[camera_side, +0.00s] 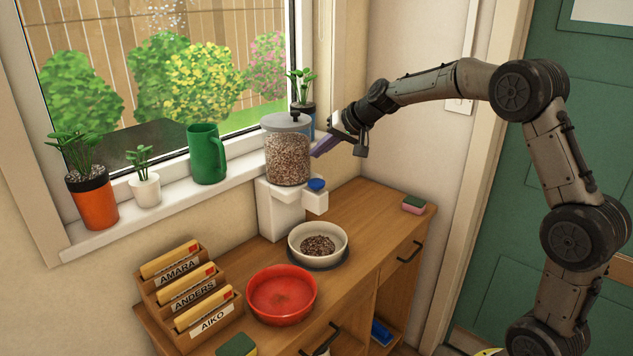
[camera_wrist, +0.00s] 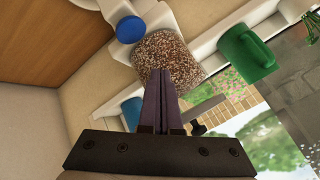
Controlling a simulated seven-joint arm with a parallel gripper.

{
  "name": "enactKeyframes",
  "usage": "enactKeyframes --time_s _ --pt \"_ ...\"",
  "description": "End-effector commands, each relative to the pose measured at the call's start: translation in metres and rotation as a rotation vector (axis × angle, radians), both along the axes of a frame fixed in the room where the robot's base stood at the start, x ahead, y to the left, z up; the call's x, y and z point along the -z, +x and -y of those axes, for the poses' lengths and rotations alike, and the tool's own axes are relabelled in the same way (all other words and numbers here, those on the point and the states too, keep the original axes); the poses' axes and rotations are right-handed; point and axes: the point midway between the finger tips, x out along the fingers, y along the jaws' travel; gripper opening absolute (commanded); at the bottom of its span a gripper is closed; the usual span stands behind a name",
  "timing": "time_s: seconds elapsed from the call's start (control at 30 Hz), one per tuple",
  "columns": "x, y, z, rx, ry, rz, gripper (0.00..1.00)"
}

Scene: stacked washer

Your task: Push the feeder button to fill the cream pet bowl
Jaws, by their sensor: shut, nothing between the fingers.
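The feeder (camera_side: 287,150) stands at the wall end of the wooden cabinet, a clear jar of kibble on a white base. Its blue button (camera_side: 317,184) sits on a small white block at the base's right side; the button also shows in the wrist view (camera_wrist: 130,29). The cream pet bowl (camera_side: 336,246) is below on a dark mat and holds a small heap of kibble (camera_side: 318,245). My gripper (camera_side: 313,152) is shut and empty, its purple fingers beside the jar and above the button. In the wrist view the fingers (camera_wrist: 156,75) point at the jar.
A red bowl (camera_side: 281,314) is in front of the cream bowl. A letter rack (camera_side: 208,316) stands at the left. A green mug (camera_side: 206,154) and potted plants line the windowsill (camera_side: 170,208). A sponge (camera_side: 414,204) lies at the right; the top between it and the bowl is clear.

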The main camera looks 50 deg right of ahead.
Motion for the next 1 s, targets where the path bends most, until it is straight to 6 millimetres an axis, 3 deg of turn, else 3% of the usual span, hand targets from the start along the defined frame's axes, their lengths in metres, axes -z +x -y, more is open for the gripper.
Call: enactKeyframes --time_s 0.17,0.3,0.43,0.77,1.0 --pt "-0.005 0.001 0.0 0.0 -0.001 0.002 0.0" --pt "-0.028 0.001 0.0 -0.002 0.0 0.005 0.0" --pt "-0.039 0.001 0.0 0.001 0.0 0.001 0.0" --pt "-0.037 0.0 0.0 0.001 0.001 -0.001 0.0" --pt "-0.017 0.0 0.0 0.001 0.002 -0.004 0.0"
